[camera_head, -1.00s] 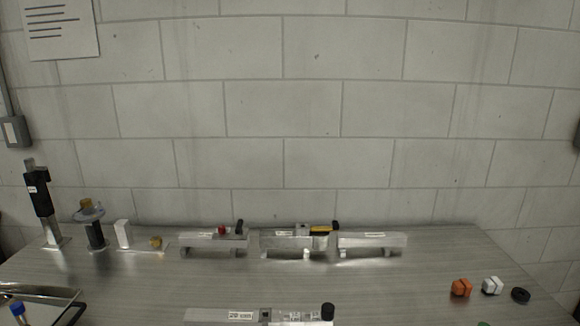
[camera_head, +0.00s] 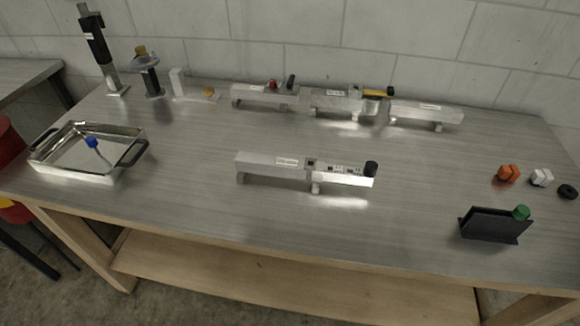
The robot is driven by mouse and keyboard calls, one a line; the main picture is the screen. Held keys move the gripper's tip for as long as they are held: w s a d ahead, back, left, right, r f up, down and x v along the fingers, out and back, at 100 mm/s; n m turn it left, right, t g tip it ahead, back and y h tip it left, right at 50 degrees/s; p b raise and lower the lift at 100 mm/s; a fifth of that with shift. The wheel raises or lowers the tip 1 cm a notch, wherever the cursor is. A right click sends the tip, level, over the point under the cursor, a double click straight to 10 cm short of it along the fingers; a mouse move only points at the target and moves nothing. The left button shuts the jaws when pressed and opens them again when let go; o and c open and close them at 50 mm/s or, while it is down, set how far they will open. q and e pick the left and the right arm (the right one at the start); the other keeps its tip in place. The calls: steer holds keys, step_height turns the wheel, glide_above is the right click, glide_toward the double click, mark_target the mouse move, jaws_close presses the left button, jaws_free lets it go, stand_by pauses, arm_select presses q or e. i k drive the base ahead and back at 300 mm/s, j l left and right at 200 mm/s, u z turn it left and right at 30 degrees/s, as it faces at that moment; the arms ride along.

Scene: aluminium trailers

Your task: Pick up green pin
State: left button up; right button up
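The green pin (camera_head: 521,212) shows as a green cap at the top right of a dark stand (camera_head: 490,225) near the front right of the table. The lower part of the pin is hidden by the stand, and I cannot tell how it is seated. Neither of my grippers shows in the head view.
The metal table (camera_head: 200,215) holds an aluminium trailer (camera_head: 265,163) in the middle and more along the back. A steel tray (camera_head: 70,178) with a blue-capped pin (camera_head: 91,142) is at left. Orange (camera_head: 508,173) and white (camera_head: 541,177) pieces lie at right. The front middle is clear.

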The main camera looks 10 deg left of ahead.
mark_target(521, 211)
steer(key=z, duration=1.25)
steer(key=j+u, duration=0.15)
steer(key=u, duration=0.25)
steer(key=k+j+u, duration=0.1)
steer(key=u, duration=0.35)
steer(key=j+u, duration=0.4)
steer(key=i, duration=0.35)
steer(key=k+l+u, duration=0.1)
steer(key=l, duration=0.45)
steer(key=k+l+u, duration=0.1)
steer(key=l, duration=0.45)
